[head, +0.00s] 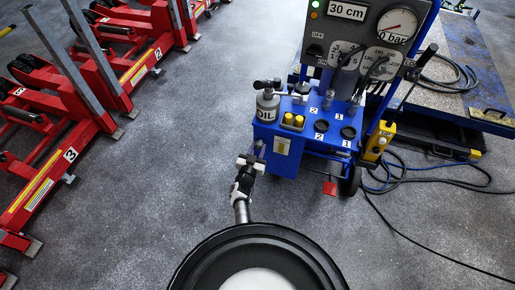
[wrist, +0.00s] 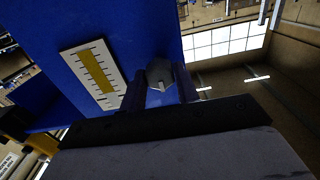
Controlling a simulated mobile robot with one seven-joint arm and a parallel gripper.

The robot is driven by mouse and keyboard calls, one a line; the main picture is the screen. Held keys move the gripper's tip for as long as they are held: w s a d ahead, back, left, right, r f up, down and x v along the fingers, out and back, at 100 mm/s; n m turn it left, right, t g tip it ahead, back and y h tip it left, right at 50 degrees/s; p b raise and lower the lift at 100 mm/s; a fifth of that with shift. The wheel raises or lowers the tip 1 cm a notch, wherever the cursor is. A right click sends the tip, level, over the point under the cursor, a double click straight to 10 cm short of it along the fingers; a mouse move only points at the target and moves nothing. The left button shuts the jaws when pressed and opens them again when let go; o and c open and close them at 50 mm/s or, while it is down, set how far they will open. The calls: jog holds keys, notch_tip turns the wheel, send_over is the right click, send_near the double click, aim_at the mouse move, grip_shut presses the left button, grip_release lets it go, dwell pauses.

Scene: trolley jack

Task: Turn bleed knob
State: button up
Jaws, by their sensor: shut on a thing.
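The bleed knob (wrist: 160,73) is a small dark grey knob on the blue face of the trolley unit, seen in the wrist view. My gripper (wrist: 160,90) is shut on it, with one dark finger on each side. In the head view my gripper (head: 252,162) is at the left side of the blue trolley unit (head: 287,163), low near its front corner. The knob is not clearly visible there; the gripper's end covers that spot.
A white plate with a yellow level scale (wrist: 95,73) is beside the knob. Red lifting stands (head: 75,140) are at left. Hoses (head: 410,178) lie at right. The floor between is clear.

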dwell(0.3)
jog(key=o, duration=1)
jog(key=p+v, duration=0.2)
jog(key=v, duration=1.2)
jog(key=shift+w, duration=0.1)
